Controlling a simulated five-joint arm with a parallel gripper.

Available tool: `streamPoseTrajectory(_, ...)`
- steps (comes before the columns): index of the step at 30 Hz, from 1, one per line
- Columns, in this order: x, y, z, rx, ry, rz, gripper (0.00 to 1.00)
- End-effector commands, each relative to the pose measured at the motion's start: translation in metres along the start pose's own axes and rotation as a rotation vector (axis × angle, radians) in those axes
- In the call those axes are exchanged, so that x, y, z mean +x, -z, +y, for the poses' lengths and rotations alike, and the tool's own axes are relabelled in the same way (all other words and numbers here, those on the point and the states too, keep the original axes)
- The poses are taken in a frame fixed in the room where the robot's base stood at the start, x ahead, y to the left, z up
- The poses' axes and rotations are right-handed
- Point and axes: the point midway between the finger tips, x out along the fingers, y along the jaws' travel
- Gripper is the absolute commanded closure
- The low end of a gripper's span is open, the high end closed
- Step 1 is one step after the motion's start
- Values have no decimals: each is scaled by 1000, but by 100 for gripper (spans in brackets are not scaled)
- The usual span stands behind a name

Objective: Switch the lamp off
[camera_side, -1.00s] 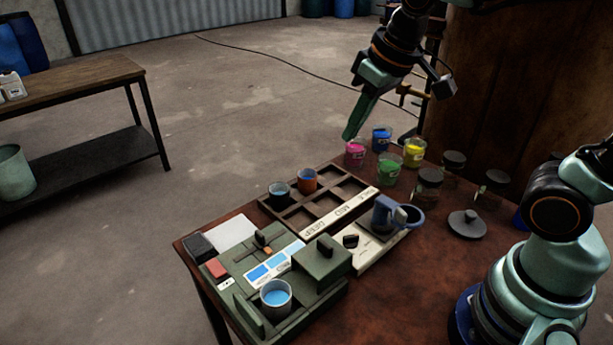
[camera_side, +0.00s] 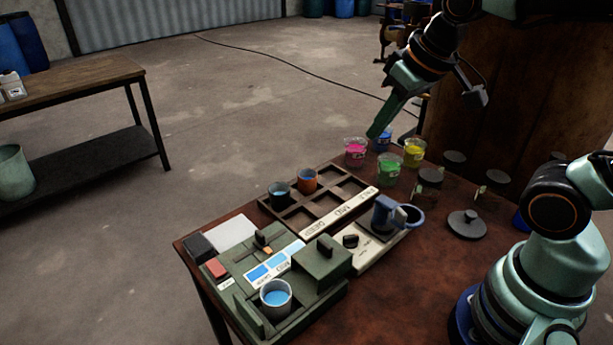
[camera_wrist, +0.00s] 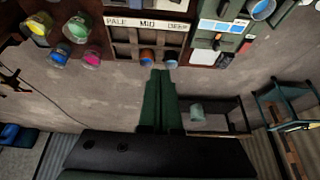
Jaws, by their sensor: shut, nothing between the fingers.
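I cannot single out a lamp with certainty. A green bench unit (camera_side: 318,268) stands at the table's front left, with a strip of blue shades (camera_side: 268,270), a red block or switch (camera_side: 217,268) beside a small white label, and a black-and-orange lever (camera_side: 263,242). A cup of blue liquid (camera_side: 275,297) sits at its front. The unit also shows at the top right of the wrist view (camera_wrist: 222,30). My gripper (camera_side: 375,133) is shut and empty, high beyond the table's back edge near the paint cups, well away from the unit. Its closed green fingers also show in the wrist view (camera_wrist: 160,76).
A compartment tray (camera_side: 325,208) holds two cups. Pink (camera_side: 355,152), green (camera_side: 390,170), yellow (camera_side: 414,153) and blue (camera_side: 381,139) cups stand behind it, with dark-lidded jars at right. A blue mug-like device (camera_side: 390,215) stands on a pale base. Open floor lies left of the table.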

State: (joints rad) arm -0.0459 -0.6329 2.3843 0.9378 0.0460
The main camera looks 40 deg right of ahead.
Motion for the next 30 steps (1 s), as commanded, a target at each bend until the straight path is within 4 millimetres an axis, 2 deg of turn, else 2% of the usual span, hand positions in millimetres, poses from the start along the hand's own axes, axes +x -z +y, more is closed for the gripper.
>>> streamPoseTrajectory(8, 5, 49, -43, 3, 35, -105, 100)
streamPoseTrajectory(15, 21, 83, -88, 7, 46, -193, 100)
streamPoseTrajectory(22, 46, 104, -138, 7, 43, -276, 100)
streamPoseTrajectory(30, 84, 110, -202, 4, 21, -368, 100)
